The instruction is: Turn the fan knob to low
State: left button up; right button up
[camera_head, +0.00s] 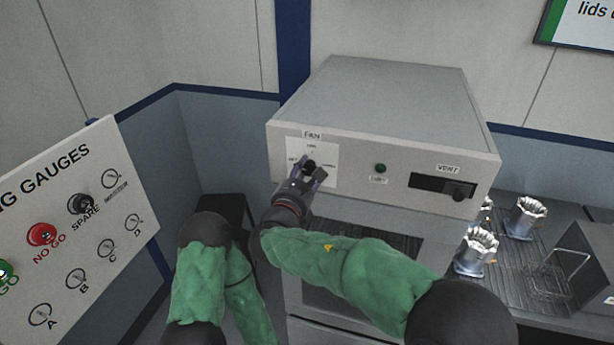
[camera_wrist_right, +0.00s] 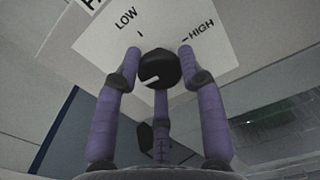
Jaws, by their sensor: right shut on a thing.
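The fan knob (camera_head: 309,165) is a small black knob on a white label plate at the left of the grey cabinet's front panel. In the right wrist view the knob (camera_wrist_right: 162,66) has a white pointer line aimed left and slightly down, away from both the LOW tick (camera_wrist_right: 140,35) and the HIGH tick (camera_wrist_right: 184,40). My right gripper (camera_head: 311,175) is shut on the knob, its purple fingers (camera_wrist_right: 158,72) on either side and a third below. A left label in the head view is too small to read surely.
A gauge board (camera_head: 75,235) stands at the left. Metal housings (camera_head: 476,252) and a wire rack (camera_head: 552,282) are on the right bench.

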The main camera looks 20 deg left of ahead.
jog(key=m+b, duration=0.4)
jog(key=b, duration=0.2)
jog(key=m+b, duration=0.4)
jog(key=b, duration=0.2)
jog(key=m+b, duration=0.5)
jog(key=b, duration=0.1)
jog(key=shift+f+b, duration=0.25)
jog(key=shift+b, duration=0.05)
jog(key=m+b, duration=0.2)
jog(key=shift+m+b, duration=0.3)
jog(key=shift+m, duration=0.1)
jog(key=shift+r+m+b, duration=0.2)
jog(key=shift+m+b, duration=0.25)
jog(key=shift+m, duration=0.05)
jog(key=o, duration=1.2)
jog(key=shift+c, duration=0.2)
jog(key=s, duration=1.2)
jog(key=shift+a, duration=0.2)
